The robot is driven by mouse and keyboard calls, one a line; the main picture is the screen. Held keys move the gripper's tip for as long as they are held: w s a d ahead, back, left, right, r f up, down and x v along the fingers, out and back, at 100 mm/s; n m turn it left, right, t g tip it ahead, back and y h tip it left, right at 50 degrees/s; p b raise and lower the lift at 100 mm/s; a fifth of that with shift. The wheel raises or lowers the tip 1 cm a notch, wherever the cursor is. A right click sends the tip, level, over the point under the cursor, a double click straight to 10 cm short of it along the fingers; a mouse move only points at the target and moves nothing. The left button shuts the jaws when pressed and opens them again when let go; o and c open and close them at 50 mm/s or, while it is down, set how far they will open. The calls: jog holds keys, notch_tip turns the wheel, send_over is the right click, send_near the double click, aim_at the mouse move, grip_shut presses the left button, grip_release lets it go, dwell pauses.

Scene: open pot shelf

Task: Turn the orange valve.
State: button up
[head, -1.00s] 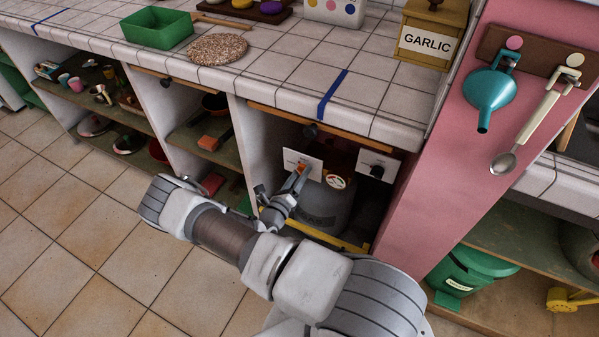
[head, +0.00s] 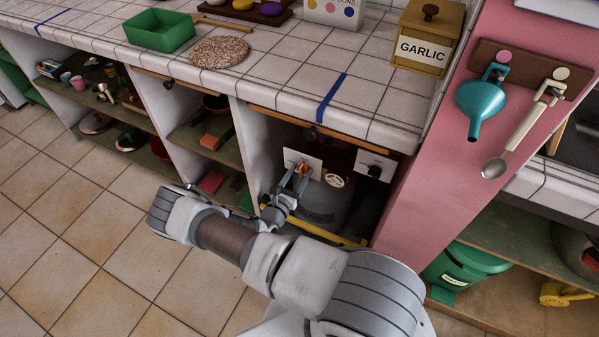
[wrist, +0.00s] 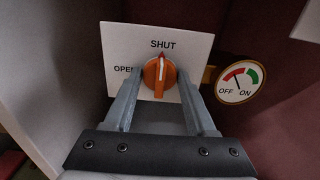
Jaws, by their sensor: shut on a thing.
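The orange valve (wrist: 158,76) is a round knob on a white plate (wrist: 190,46) marked SHUT at the top and OPEN at the left. Its white pointer line stands nearly upright, toward SHUT. In the head view the valve (head: 302,169) shows small under the counter. My gripper (wrist: 160,78) has one finger on each side of the knob and is shut on it. The finger tips cover part of the word OPEN and the knob's sides.
A round gauge (wrist: 242,80) marked OFF and ON sits right of the plate. Below stands a grey gas cylinder (head: 325,200) with a yellow bar (head: 325,235) in front. A second white plate with a black knob (head: 374,171) is at the right. The counter edge overhangs above.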

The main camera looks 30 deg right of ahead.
dwell(0.4)
jog(key=o, duration=1.4)
jog(key=shift+c, duration=0.2)
jog(key=p+v, duration=0.2)
jog(key=v, duration=1.5)
jog(key=shift+s+a, duration=0.15)
